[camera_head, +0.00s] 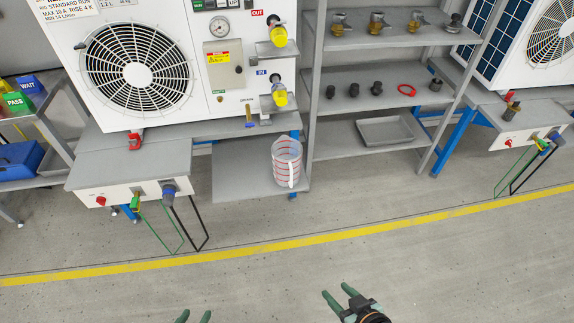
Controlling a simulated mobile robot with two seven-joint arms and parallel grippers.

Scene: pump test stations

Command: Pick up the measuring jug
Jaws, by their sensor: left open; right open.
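The measuring jug (283,166) is clear with red markings and a pale handle on its front side. It stands upright on the low grey shelf (235,180) of the pump station, near the shelf's right end.
A white pump unit (208,90) with a fan stands above the shelf. Grey shelving (345,77) with fittings and a tray (385,131) is just right of the jug. Green and black cables (186,230) hang at the left. The floor before the yellow line (330,235) is clear.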

